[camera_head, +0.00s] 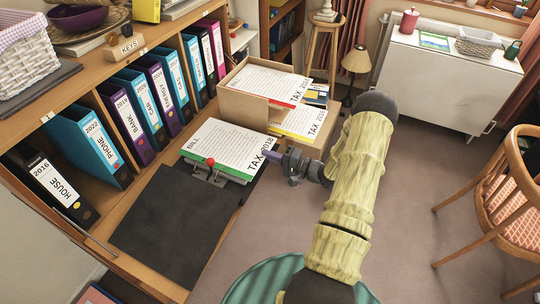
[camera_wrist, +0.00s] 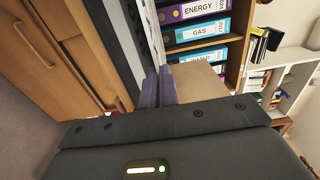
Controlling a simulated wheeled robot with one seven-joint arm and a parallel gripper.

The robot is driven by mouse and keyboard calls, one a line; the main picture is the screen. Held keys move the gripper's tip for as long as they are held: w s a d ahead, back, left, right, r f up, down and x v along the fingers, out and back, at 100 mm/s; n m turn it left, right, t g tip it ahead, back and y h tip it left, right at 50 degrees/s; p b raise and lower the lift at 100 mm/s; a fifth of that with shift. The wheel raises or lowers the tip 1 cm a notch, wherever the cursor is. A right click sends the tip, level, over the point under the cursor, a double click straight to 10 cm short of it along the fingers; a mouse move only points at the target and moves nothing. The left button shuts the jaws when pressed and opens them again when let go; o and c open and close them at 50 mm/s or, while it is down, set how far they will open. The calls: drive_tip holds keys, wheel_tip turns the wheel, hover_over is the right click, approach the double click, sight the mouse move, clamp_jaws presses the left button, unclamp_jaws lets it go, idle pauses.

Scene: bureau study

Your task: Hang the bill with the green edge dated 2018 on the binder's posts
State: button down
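The bill (camera_head: 228,142) is a white printed sheet marked BILL and TAX, with a green strip along its front edge. Its year looks like 2018, but the print is small. It lies over the open binder (camera_head: 165,228), whose black cover is spread on the desk. The metal posts (camera_head: 203,172), with a red knob, show at the sheet's front left edge. I cannot tell whether they pass through its holes. My gripper (camera_head: 268,155) is at the sheet's right edge. In the wrist view its purple fingers (camera_wrist: 159,86) are close together on the sheet's edge.
A cardboard box (camera_head: 245,106) behind the bill holds a red-edged sheet (camera_head: 270,82); a yellow-edged sheet (camera_head: 300,122) lies beside it. Labelled binders (camera_head: 95,142) fill the shelf at left. A wooden chair (camera_head: 510,185) stands at right. The floor between is clear.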

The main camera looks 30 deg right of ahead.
drive_tip(key=shift+f, duration=0.2)
idle(0.5)
drive_tip(key=c, duration=2)
unclamp_jaws()
drive_tip(key=shift+s+d, duration=0.1)
drive_tip(key=shift+s, duration=0.1)
drive_tip(key=shift+p+v, duration=0.3)
drive_tip(key=shift+v, duration=1.25)
drive_tip(key=shift+o, duration=0.5)
drive_tip(key=shift+o, duration=1)
